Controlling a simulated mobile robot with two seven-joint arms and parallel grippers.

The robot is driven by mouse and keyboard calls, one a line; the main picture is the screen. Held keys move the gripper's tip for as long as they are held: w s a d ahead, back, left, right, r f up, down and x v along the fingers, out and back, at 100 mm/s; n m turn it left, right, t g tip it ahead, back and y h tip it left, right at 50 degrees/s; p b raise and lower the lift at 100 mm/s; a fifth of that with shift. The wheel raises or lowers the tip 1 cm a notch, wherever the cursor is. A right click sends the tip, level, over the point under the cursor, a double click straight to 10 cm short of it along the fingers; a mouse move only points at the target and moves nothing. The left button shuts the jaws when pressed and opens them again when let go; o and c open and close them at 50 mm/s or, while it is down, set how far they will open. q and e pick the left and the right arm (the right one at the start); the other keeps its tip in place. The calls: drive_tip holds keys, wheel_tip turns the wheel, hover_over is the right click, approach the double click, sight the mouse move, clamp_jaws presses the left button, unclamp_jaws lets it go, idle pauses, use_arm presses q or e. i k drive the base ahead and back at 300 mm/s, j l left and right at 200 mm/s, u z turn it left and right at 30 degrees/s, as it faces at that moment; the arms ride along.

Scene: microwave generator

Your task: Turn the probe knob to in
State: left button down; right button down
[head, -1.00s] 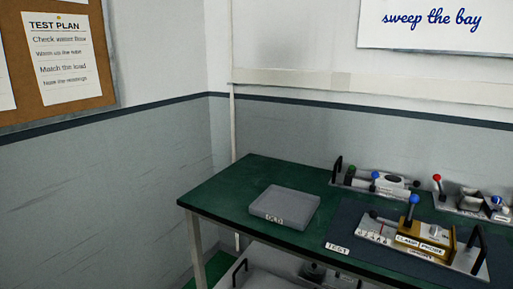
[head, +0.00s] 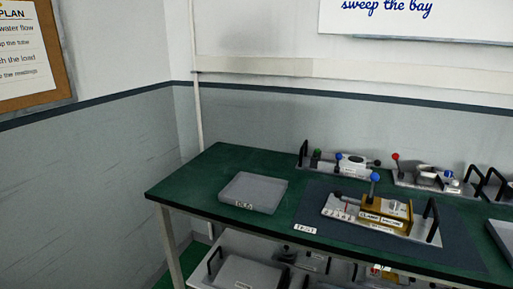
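The clamp-and-probe device (head: 385,212) sits on a dark mat (head: 310,206) on the green bench. It has a golden block, a blue-topped lever (head: 375,178) standing up, a label that seems to read CLAMP and PROBE, a black handle at its right end and a small dark knob (head: 338,195) at its left end. Which part is the probe knob, and its setting, are too small to tell. Neither of my grippers is in the head view.
A grey tray (head: 252,192) with a label stands on the left of the green bench (head: 185,187). More devices with handles and coloured knobs (head: 350,162) (head: 425,178) line the back. Another tray (head: 500,240) is cut off at right. A lower shelf holds more equipment. Open floor lies left.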

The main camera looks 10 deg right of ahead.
sight(394, 204)
drive_tip(key=z, duration=1.25)
